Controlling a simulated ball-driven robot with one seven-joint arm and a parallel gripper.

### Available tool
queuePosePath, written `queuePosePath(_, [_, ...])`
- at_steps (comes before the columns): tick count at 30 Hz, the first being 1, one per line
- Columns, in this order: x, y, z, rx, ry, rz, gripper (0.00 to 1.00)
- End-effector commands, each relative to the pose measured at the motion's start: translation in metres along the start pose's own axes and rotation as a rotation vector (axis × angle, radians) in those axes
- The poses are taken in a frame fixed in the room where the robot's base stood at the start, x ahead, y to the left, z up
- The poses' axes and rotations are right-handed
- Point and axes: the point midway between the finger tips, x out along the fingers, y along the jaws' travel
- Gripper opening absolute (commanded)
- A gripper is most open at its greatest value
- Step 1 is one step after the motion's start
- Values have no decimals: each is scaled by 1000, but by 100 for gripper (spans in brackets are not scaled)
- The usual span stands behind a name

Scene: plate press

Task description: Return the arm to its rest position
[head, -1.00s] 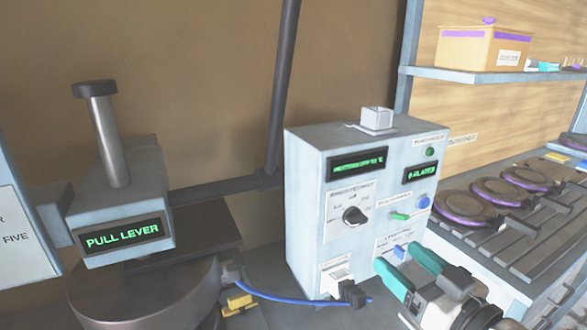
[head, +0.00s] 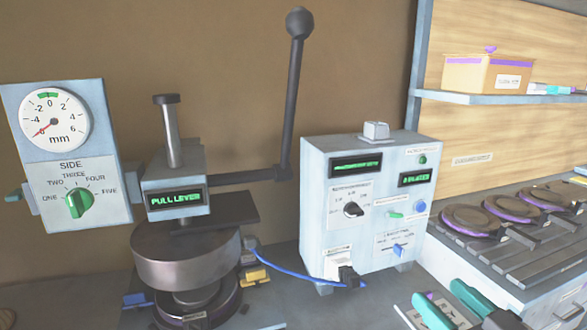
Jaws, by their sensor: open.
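My gripper (head: 452,309) is at the bottom right of the head view, with two teal fingers spread apart and nothing seen between them. It is in front of the grey control box (head: 345,230), below and to its right, and apart from it as far as I can see. The rest of my arm is mostly outside the picture. The press (head: 183,258) stands at the left, with its long dark lever (head: 292,95) upright. The press display reads "PULL LEVER".
A side panel (head: 75,150) with a dial gauge and a green knob stands left of the press. A rack (head: 505,255) at the right holds several purple-rimmed round plates. A shelf (head: 500,98) above carries a cardboard box (head: 488,73). A blue cable (head: 290,272) runs along the bench.

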Motion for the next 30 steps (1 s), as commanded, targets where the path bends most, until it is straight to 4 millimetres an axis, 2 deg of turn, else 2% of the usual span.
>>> queuePosePath(10, [-12, -3, 58, 34, -192, 11, 68])
queuePosePath(14, [-24, -6, 91, 54, -304, 21, 68])
queuePosePath(19, [-50, -10, 144, 89, -494, 43, 68])
queuePosePath(23, [-88, -17, 198, 130, -707, 73, 68])
queuePosePath(27, [-156, -28, 262, 184, -1006, 135, 68])
queuePosePath(30, [-205, -37, 293, 216, -1195, 185, 68])
